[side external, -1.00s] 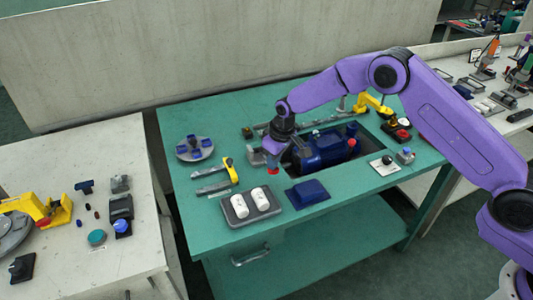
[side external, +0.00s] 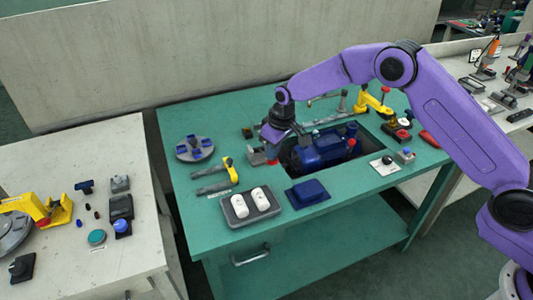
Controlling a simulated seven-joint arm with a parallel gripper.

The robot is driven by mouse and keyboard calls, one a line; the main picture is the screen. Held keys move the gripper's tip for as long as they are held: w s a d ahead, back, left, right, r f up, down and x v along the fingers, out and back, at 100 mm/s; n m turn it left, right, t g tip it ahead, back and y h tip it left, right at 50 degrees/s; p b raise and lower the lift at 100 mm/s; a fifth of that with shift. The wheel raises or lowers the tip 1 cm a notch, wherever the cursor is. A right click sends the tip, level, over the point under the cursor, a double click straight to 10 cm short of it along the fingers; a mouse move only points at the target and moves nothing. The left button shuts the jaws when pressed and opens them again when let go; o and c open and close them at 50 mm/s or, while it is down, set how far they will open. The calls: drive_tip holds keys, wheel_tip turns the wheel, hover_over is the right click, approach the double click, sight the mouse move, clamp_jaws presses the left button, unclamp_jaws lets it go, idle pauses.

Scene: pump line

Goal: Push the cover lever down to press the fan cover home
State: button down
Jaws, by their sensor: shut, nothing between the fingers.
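The blue pump motor (side external: 322,149) sits in a dark recess in the green bench. My gripper (side external: 271,152) is shut and empty, pointing down just left of the motor's end. A small grey fixture (side external: 256,158) stands on the bench beside it, with a red knob (side external: 272,162) close under my gripper. This may be the cover lever, but it is too small to be sure. I cannot tell whether the fingers touch the knob. The fan cover cannot be told apart from the motor, whose left end is partly behind my gripper.
A yellow-ended handle tool (side external: 231,172), a grey tray (side external: 236,221) with two white cylinders and a blue block (side external: 307,194) lie in front. A round grey plate (side external: 194,149) is at left. A yellow clamp (side external: 372,102) stands behind right.

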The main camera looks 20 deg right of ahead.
drive_tip(key=shift+w+r, duration=0.15)
drive_tip(key=shift+r, duration=0.6)
drive_tip(key=shift+w+r, duration=0.1)
drive_tip(key=shift+r, duration=2.4)
drive_tip(key=s+d+r+n, duration=0.1)
drive_tip(key=s+r, duration=0.2)
drive_tip(key=s, duration=0.4)
drive_tip(key=s+d+r+n+g, duration=0.1)
drive_tip(key=s+d+r, duration=0.15)
drive_tip(key=s, duration=0.55)
drive_tip(key=s+r+n, duration=0.1)
drive_tip(key=s+r, duration=0.3)
drive_tip(key=s, duration=0.3)
drive_tip(key=s+d+n, duration=0.1)
drive_tip(key=s+d, duration=0.7)
drive_tip(key=s, duration=0.3)
drive_tip(key=s+d+n, duration=0.2)
drive_tip(key=s+d, duration=0.6)
drive_tip(key=s, duration=0.4)
drive_tip(key=shift+f+n+g+h, duration=0.3)
drive_tip(key=shift+f+g, duration=0.1)
drive_tip(key=shift+f, duration=0.05)
